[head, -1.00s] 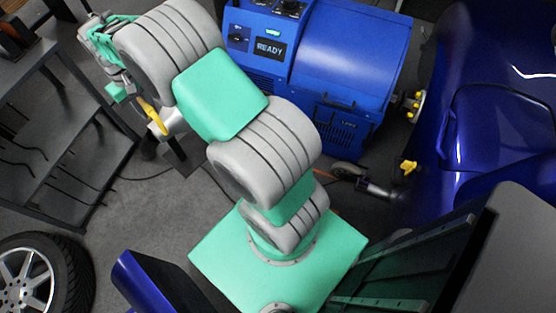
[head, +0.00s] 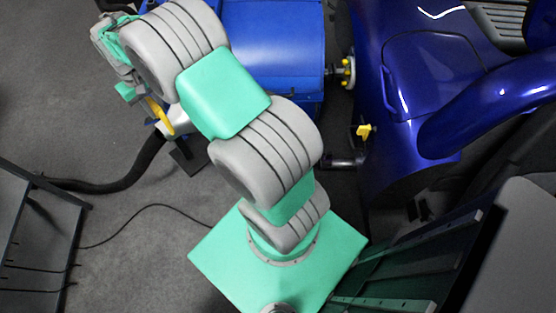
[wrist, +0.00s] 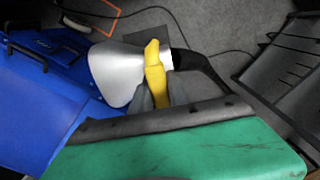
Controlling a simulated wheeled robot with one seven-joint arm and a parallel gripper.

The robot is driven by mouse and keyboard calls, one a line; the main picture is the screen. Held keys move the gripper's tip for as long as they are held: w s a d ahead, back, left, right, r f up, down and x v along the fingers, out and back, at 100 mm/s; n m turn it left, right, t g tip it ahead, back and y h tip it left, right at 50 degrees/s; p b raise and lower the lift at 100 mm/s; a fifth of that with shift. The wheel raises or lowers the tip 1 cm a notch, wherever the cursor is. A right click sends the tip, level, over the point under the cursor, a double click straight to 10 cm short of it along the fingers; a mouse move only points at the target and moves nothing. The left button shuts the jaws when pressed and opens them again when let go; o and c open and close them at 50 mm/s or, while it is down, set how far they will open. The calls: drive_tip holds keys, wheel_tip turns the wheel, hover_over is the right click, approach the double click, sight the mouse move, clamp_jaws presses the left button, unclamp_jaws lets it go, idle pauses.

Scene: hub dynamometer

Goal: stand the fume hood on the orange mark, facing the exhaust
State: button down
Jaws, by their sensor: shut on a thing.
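The fume hood is a silver cone (wrist: 118,75) with a yellow handle (wrist: 155,75) and a black hose. In the wrist view its wide mouth points left, toward the blue machine. My gripper (wrist: 155,93) is shut on the yellow handle. In the head view the hood (head: 178,122) shows partly behind my arm, above its dark base plate (head: 188,155); I cannot tell whether the base touches the floor. Thin orange lines of the mark (wrist: 113,20) show on the floor at the top of the wrist view. A pipe that looks like the exhaust (head: 343,161) sticks out under the blue car.
A blue dynamometer cabinet (head: 275,45) stands beside the hood, partly behind my arm. The blue car (head: 430,75) is on the right. A dark shelf rack (head: 40,240) stands lower left. The black hose (head: 120,180) and a thin cable cross the otherwise clear grey floor.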

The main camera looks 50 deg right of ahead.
drive_tip(key=s+d+f+m+b, duration=0.3)
drive_tip(key=s+d+f+b, duration=0.5)
drive_tip(key=f, duration=0.5)
drive_tip(key=s+d+f+m+b, duration=0.35)
drive_tip(key=d+f+b, duration=0.25)
drive_tip(key=f+b, duration=0.5)
drive_tip(key=s+d+f+m+b, duration=0.2)
drive_tip(key=s+d+f+b, duration=0.55)
drive_tip(key=f, duration=0.75)
drive_tip(key=s+d+f+b, duration=0.2)
drive_tip(key=d+f, duration=0.2)
drive_tip(key=d, duration=0.2)
drive_tip(key=s+d+f+b, duration=0.2)
drive_tip(key=s+d+f, duration=0.1)
drive_tip(key=d, duration=0.4)
drive_tip(key=shift+s+f+b, duration=0.3)
drive_tip(key=shift+f+b, duration=0.05)
drive_tip(key=shift+f, duration=0.05)
drive_tip(key=shift+m, duration=0.25)
drive_tip(key=shift+a+f, duration=0.1)
drive_tip(key=shift+f, duration=0.05)
drive_tip(key=c, duration=1.3)
unclamp_jaws()
drive_tip(key=shift+s+a+f, duration=0.1)
